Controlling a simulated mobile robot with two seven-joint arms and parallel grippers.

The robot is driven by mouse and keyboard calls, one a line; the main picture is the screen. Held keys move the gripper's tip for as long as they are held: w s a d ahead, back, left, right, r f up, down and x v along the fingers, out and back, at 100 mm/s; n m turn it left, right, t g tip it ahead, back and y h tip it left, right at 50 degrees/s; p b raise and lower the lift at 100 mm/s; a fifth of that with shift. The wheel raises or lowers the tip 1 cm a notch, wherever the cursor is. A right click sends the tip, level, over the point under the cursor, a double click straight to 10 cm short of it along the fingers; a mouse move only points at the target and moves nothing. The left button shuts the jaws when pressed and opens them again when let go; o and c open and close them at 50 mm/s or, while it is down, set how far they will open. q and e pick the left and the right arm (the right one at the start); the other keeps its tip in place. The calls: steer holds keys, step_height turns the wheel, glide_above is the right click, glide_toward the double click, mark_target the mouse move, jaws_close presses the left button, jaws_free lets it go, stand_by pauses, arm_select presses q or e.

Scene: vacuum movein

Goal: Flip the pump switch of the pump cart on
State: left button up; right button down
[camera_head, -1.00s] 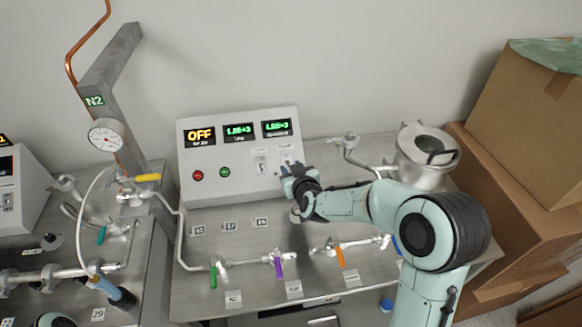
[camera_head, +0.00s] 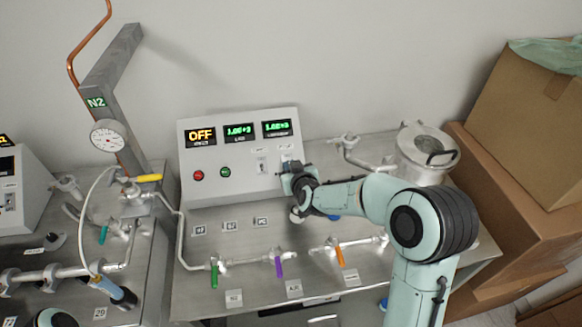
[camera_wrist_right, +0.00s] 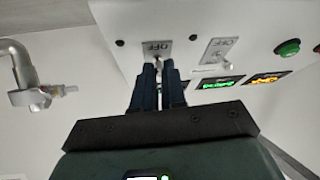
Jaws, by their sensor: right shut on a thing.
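The pump cart's sloped control box (camera_head: 228,181) stands at the back of the steel cart top, with an orange display (camera_head: 200,136) reading OFF. My right gripper (camera_head: 291,172) is at the right part of its face. In the right wrist view the fingers (camera_wrist_right: 158,78) are shut around the small lever of the toggle switch on a plate (camera_wrist_right: 157,47) marked OFF. The fingers mostly hide the lever. A second toggle switch (camera_head: 262,166) is beside it, free; it also shows in the wrist view (camera_wrist_right: 215,52).
A red button (camera_head: 199,175) and a green button (camera_head: 225,172) are on the box. Pipes with green (camera_head: 214,276), purple (camera_head: 279,266) and orange (camera_head: 340,257) valve handles run along the front. A metal vessel (camera_head: 420,168) and cardboard boxes (camera_head: 530,120) stand right.

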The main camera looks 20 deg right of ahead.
steer(key=shift+w+r+g+p, duration=0.25)
steer(key=shift+r+g+p, duration=0.25)
steer(key=shift+p, duration=0.1)
steer(key=shift+w+r+g+y+p, duration=0.15)
steer(key=shift+g+y+p, duration=0.15)
steer(key=shift+g, duration=0.3)
steer(key=shift+w+r+g, duration=0.1)
steer(key=shift+w+g, duration=0.05)
steer(key=shift+g, duration=0.45)
steer(key=shift+w+d+r+g+y, duration=0.15)
steer(key=shift+g, duration=0.4)
steer(key=shift+w+d+r+g+y, duration=0.1)
steer(key=shift+w+g+y, duration=0.05)
steer(key=shift+g, duration=0.4)
steer(key=shift+w+d+r+m+g+y, duration=0.15)
steer(key=shift+w+g, duration=0.15)
steer(key=shift+g, duration=0.35)
steer(key=shift+w+d+r+m+g+y, duration=0.15)
steer(key=shift+w+g, duration=0.15)
steer(key=shift+g, duration=0.35)
arm_select(q)
steer(key=shift+t, duration=0.3)
steer(key=w+r, duration=0.3)
steer(key=shift+w, duration=0.3)
arm_select(e)
steer(key=shift+w+a+g, duration=0.1)
steer(key=shift+g, duration=0.4)
